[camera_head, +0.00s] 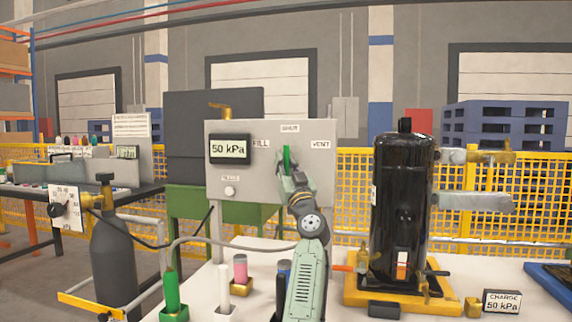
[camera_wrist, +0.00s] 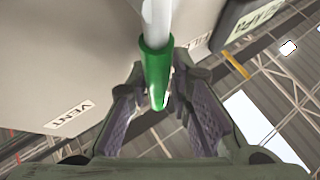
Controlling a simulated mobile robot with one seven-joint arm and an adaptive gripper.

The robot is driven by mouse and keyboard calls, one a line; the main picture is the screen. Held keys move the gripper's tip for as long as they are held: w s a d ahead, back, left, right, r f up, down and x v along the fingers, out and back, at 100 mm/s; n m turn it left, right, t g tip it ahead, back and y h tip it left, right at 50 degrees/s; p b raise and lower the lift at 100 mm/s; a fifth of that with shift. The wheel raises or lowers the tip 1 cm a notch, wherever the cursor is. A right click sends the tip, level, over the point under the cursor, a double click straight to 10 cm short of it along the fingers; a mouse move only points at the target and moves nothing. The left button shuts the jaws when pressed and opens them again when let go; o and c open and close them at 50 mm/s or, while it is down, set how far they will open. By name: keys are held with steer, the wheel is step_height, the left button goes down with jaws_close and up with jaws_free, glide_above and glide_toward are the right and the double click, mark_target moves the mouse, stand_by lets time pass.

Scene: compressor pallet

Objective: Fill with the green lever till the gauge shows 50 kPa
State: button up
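The green lever (camera_head: 287,158) is on the grey panel (camera_head: 270,185), upright below the top label, which seems to read SHUT. FILL is to its left, VENT to its right. The gauge (camera_head: 230,148) on the panel reads 50 kPa. My gripper (camera_head: 291,174) is at the lever, its tips partly hidden by my arm. In the wrist view the lever's green grip (camera_wrist: 157,70) lies between the two fingers (camera_wrist: 161,88), with a narrow gap beside it; they look open around it.
A card (camera_head: 502,302) at the right reads CHARGE 50 kPa. A black compressor (camera_head: 402,205) stands right of my arm on a yellow base. A dark gas cylinder (camera_head: 115,255) with a hose stands at the left. Small coloured items (camera_head: 240,270) stand on the pale table.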

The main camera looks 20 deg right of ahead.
steer(key=shift+o, duration=1.4)
steer(key=shift+r, duration=0.15)
step_height(320, 180, up, 10)
steer(key=shift+f, duration=0.15)
